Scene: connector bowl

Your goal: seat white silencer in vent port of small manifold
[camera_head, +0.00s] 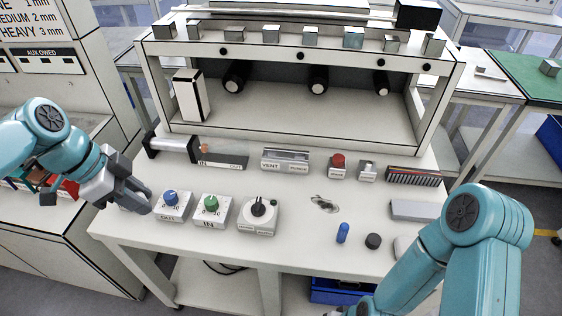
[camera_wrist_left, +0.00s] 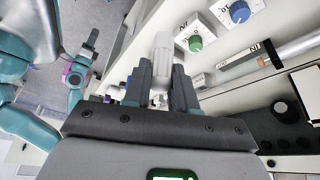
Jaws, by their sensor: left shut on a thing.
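My left gripper (camera_head: 132,188) is at the left edge of the bench in the head view, left of the blue-knobbed box. In the left wrist view my left gripper (camera_wrist_left: 161,92) is shut on a pale, white-looking piece, the white silencer (camera_wrist_left: 161,62), which sticks out beyond the fingertips. The silencer cannot be made out in the head view. The small manifold (camera_head: 285,158), a block with VENT and PURGE labels, lies mid-bench, well to the right of my left gripper and apart from it. Its port openings are too small to make out.
Boxes with a blue knob (camera_head: 171,199), a green knob (camera_head: 211,208) and a black dial (camera_head: 259,213) line the front. A cylinder (camera_head: 175,147) lies behind them. A red button box (camera_head: 338,166), blue piece (camera_head: 343,232) and black cap (camera_head: 373,241) are to the right. A shelf frame (camera_head: 300,118) stands behind.

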